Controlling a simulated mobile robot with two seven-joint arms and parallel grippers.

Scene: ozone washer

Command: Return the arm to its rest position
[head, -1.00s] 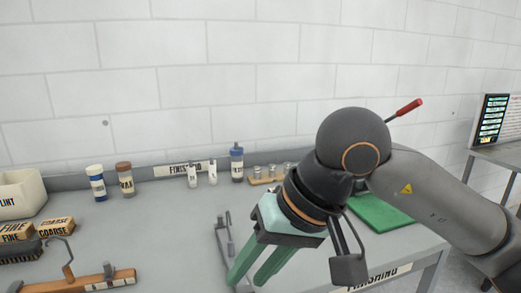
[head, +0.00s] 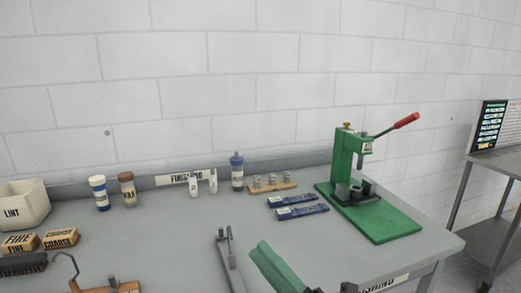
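My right gripper (head: 275,266) shows only at the bottom edge of the head view, as pale green finger parts pointing up and to the left over the front of the grey workbench (head: 190,235). The rest of it and its arm are below the frame. The fingers overlap in the view, so their gap cannot be judged. I see nothing held at the visible tips. My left gripper is not in view.
A green press (head: 356,170) with a red-tipped lever stands at the bench's right. Two blue packets (head: 298,206), a wooden block with small metal pieces (head: 272,184) and bottles (head: 237,171) line the back. A lint bin (head: 24,204) and brush blocks (head: 60,237) are left.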

